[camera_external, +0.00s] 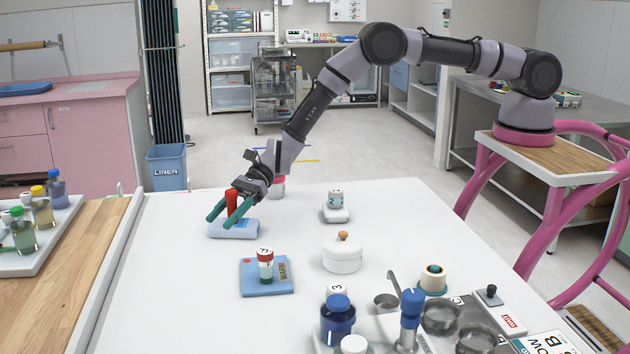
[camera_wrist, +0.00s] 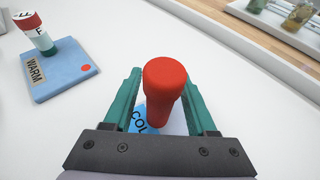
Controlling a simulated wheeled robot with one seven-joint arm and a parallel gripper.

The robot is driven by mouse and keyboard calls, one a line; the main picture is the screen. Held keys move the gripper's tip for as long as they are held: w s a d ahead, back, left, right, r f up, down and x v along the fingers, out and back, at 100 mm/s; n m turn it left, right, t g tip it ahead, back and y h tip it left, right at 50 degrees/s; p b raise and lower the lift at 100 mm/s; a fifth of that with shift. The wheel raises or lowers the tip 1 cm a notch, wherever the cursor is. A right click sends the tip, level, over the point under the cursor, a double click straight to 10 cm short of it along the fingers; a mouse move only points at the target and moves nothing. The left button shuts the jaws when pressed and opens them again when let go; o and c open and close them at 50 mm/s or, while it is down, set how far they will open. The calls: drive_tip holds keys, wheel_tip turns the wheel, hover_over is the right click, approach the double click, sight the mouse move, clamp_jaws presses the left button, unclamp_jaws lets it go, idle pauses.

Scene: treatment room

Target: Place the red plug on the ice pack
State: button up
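The red plug (camera_wrist: 165,88) stands upright between the green fingers of my gripper (camera_external: 220,218) in the wrist view. In the external view the red plug (camera_external: 231,200) is partly hidden by the fingers. The ice pack (camera_external: 240,231) is a pale blue pad lying flat on the white table under the plug. In the wrist view the ice pack (camera_wrist: 137,120) shows part of a "COLD" label beside the plug's base. The plug appears to rest on the pack. My gripper is open, with a finger on each side of the plug and small gaps visible. Part of the pack is hidden.
A white lidded pot (camera_external: 343,256) and a small white scale-like stand (camera_external: 337,215) are to the right. Bottles and metal bowls crowd the front right. The table's left side is clear.

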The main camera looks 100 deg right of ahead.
drive_tip(key=shift+d+r, duration=0.1)
drive_tip(key=shift+r, duration=0.05)
drive_tip(key=v, duration=1.1)
drive_tip(key=s+a+r+n+g, duration=0.2)
drive_tip(key=s+a+r+n, duration=0.15)
drive_tip(key=s+r, duration=0.45)
drive_tip(key=s+a+r+n+g+h, duration=0.15)
drive_tip(key=s+r+n, duration=0.3)
drive_tip(key=r, duration=0.85)
drive_tip(key=s+a+r+n+g+y, duration=0.1)
drive_tip(key=s+a+r+n, duration=0.25)
drive_tip(key=s+r, duration=0.45)
drive_tip(key=s+r+n+h, duration=0.3)
drive_tip(key=s+r+n, duration=0.3)
drive_tip(key=s+r, duration=0.55)
drive_tip(key=s+d+n+t+h, duration=0.1)
drive_tip(key=s+d+n+h, duration=0.1)
drive_tip(key=s, duration=0.7)
drive_tip(key=s+d+n+t+h, duration=0.1)
drive_tip(key=s+d+n+h, duration=0.1)
drive_tip(key=s, duration=0.8)
drive_tip(key=shift+s+d+n, duration=0.25)
drive_tip(key=shift+d+n, duration=0.5)
drive_tip(key=shift+d, duration=0.2)
